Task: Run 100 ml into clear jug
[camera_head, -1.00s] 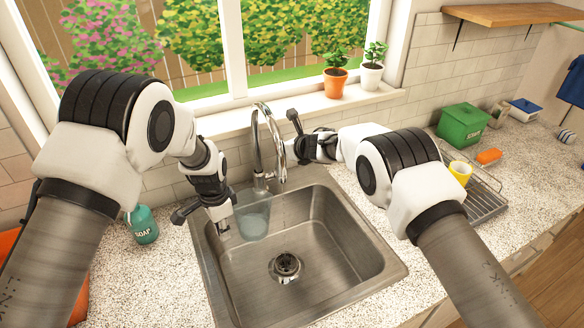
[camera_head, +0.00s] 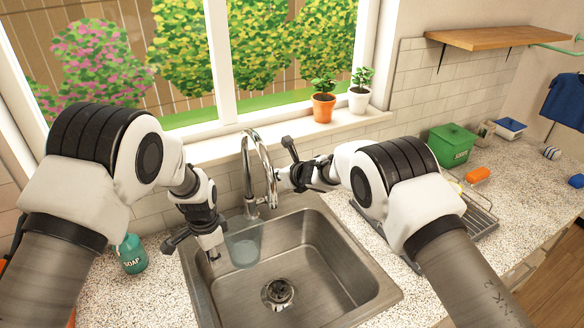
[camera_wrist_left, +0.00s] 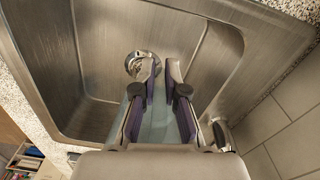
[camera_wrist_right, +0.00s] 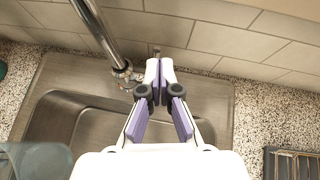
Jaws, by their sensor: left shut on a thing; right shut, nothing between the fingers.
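The clear jug (camera_head: 243,250) is in the back left of the sink, near the tap. My left gripper (camera_head: 213,255) is shut on the jug, which shows between its fingers in the left wrist view (camera_wrist_left: 160,125). The chrome tap (camera_head: 247,165) arches over the sink's back edge. I cannot make out running water or a water level in the jug. My right gripper (camera_head: 281,181) is shut and empty, just right of the tap. In the right wrist view its closed tips (camera_wrist_right: 157,65) are beside the tap's base (camera_wrist_right: 122,72), near a small dark knob (camera_wrist_right: 155,50).
The steel sink (camera_head: 325,262) has a drain (camera_head: 278,293) in its floor. A soap bottle (camera_head: 131,254) stands left of it. A dish rack (camera_head: 478,222) and a green box (camera_head: 452,146) are to the right. Potted plants (camera_head: 323,107) stand on the windowsill.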

